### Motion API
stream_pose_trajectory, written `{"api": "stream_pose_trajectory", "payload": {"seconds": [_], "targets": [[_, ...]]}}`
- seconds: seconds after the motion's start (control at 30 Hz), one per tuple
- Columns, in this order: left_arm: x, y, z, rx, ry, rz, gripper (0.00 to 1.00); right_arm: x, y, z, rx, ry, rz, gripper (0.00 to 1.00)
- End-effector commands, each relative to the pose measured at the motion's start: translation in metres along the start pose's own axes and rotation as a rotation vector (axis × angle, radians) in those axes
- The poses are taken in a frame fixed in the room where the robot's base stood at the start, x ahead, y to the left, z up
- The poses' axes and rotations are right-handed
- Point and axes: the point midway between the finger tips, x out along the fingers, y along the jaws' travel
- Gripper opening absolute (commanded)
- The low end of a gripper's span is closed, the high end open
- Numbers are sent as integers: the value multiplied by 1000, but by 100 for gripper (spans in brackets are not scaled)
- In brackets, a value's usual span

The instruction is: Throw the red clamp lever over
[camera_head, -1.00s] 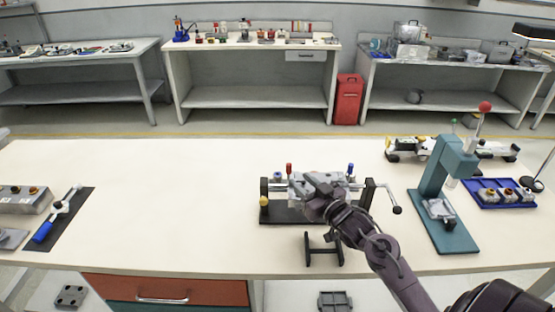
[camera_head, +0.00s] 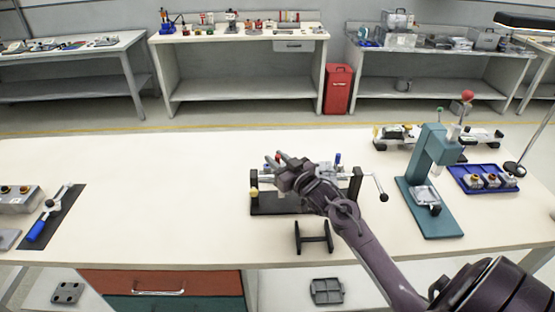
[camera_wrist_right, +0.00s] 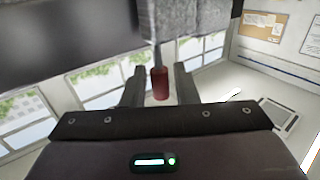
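The red clamp lever (camera_head: 278,155) stands at the left side of the clamp fixture (camera_head: 262,200) on the workbench, partly hidden by my right gripper (camera_head: 283,164). In the right wrist view the red lever grip (camera_wrist_right: 160,84) lies between the two fingers of my right gripper (camera_wrist_right: 160,80). A gap shows on each side of it, so the gripper is open around it. A blue lever (camera_head: 338,159) stands upright on the fixture's right side. My left gripper is not in view.
A crank handle (camera_head: 382,196) sticks out right of the fixture, and a dark stand (camera_head: 313,238) is in front. A teal press (camera_head: 432,180) and a blue tray (camera_head: 480,178) stand further right.

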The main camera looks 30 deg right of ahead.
Motion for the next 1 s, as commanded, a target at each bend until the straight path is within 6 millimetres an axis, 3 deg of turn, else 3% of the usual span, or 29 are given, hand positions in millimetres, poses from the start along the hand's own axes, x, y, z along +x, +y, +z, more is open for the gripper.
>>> {"api": "stream_pose_trajectory", "payload": {"seconds": [0.03,0.2,0.57,1.0], "targets": [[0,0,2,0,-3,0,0,0,0,0,0,0,0,20],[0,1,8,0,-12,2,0,0,0,0,0,0,0,0],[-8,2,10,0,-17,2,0,1,-2,-2,-39,-26,-1,0],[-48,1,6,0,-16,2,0,10,-15,-3,-313,-210,-3,0]]}}
